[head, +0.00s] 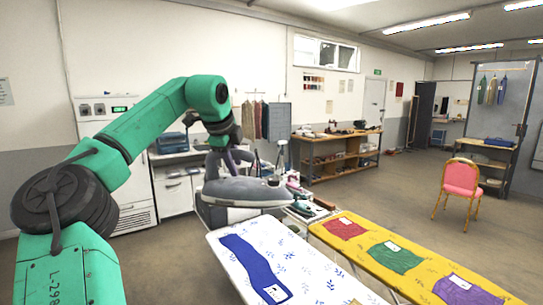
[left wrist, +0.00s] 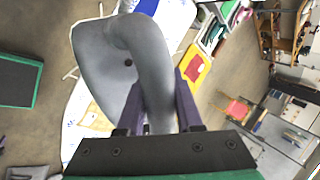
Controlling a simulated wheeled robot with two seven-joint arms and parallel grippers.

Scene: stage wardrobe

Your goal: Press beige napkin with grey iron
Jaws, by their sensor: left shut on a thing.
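My left gripper (head: 228,163) is shut on the handle of the grey iron (head: 247,192). In the left wrist view the gripper's purple fingers (left wrist: 158,104) close around the curved handle of the iron (left wrist: 97,62). The iron appears at the far end of the white leaf-patterned board (head: 322,268); I cannot tell whether it touches anything. A beige patch (left wrist: 94,118), apparently the beige napkin, shows on the board in the left wrist view, partly hidden by the iron. Only a sliver of beige shows at the head view's bottom edge. My right gripper is not in view.
A blue cloth (head: 252,266) lies on the white board. To its right, a yellow board (head: 371,258) carries red (head: 344,227), green (head: 394,256) and purple (head: 466,292) cloths. Small items crowd beyond the boards. A pink chair (head: 461,178) stands on open floor at right.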

